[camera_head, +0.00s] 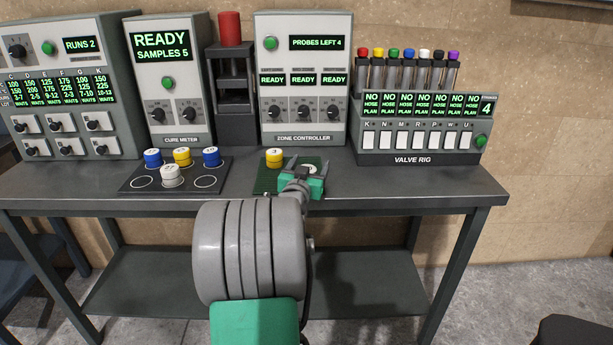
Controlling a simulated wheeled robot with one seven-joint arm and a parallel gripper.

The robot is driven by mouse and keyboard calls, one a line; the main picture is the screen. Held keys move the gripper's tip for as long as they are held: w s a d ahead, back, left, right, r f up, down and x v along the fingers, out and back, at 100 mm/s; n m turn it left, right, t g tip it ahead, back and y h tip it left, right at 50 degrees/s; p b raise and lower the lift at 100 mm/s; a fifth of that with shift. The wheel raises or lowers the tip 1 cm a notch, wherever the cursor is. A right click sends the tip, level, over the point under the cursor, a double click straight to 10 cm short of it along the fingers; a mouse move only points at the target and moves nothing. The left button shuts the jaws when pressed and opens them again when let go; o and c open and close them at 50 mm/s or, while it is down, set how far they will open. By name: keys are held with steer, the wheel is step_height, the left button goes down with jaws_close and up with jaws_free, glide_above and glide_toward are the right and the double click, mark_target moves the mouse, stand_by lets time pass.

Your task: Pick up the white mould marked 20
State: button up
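A white-topped mould (311,168) stands on the green mat (262,186), partly hidden by my gripper; its mark is too small to read. My gripper (307,163) is over the right part of the mat, with its two fingers apart on either side of that white top. I cannot tell whether the fingers touch it. Another white mould (171,178) stands at the front of the black tray (135,186) on the left; its mark is also not readable.
A yellow mould (274,161) stands close left of my gripper on the mat. Blue moulds (153,161) (211,160) and a yellow mould (182,159) are on the black tray. The zone controller (302,139) and valve rig (420,159) stand behind. The table's right front (420,186) is clear.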

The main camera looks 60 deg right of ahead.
jaws_close()
stand_by(0.6)
